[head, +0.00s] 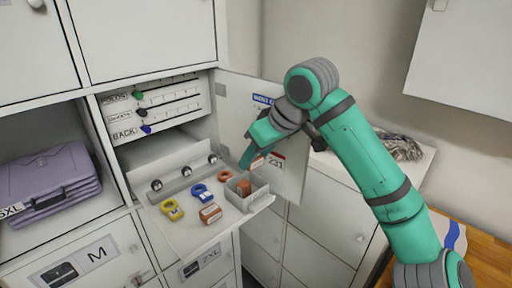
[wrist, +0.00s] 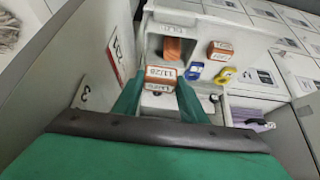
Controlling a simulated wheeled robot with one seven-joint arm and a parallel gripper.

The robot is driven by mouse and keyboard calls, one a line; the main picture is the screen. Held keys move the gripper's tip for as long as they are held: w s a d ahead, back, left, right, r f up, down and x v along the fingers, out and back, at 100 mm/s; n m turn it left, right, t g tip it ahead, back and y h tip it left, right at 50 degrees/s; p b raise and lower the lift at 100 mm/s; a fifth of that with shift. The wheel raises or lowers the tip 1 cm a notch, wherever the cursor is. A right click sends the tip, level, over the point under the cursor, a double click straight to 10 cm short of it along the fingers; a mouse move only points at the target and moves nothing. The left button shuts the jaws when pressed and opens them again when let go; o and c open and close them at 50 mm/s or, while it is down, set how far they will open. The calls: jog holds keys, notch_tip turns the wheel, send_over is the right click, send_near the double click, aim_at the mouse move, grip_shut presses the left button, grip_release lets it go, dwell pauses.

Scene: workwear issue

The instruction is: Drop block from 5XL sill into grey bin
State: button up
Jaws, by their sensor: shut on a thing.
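My gripper (wrist: 158,80) is shut on an orange block (wrist: 160,84) with a white label reading 11/28. The grey bin (head: 255,203) stands at the shelf's right end, below the gripper, with an orange-brown block (head: 243,187) inside. The wrist view shows the bin (wrist: 178,18) and its block (wrist: 172,48) beyond the held block. I cannot make out a 5XL sill label on the shelf.
The open door (head: 240,115) stands close behind the gripper.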

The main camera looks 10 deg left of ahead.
jog(key=shift+w+f, duration=0.1)
jog(key=shift+f, duration=0.15)
jog(key=shift+a, duration=0.15)
jog(key=o, duration=1.1)
jog(key=shift+d, duration=0.2)
jog(key=shift+d+r, duration=0.1)
jog(key=shift+r, duration=0.05)
jog(key=v, duration=1)
jog(key=shift+s+r, duration=0.2)
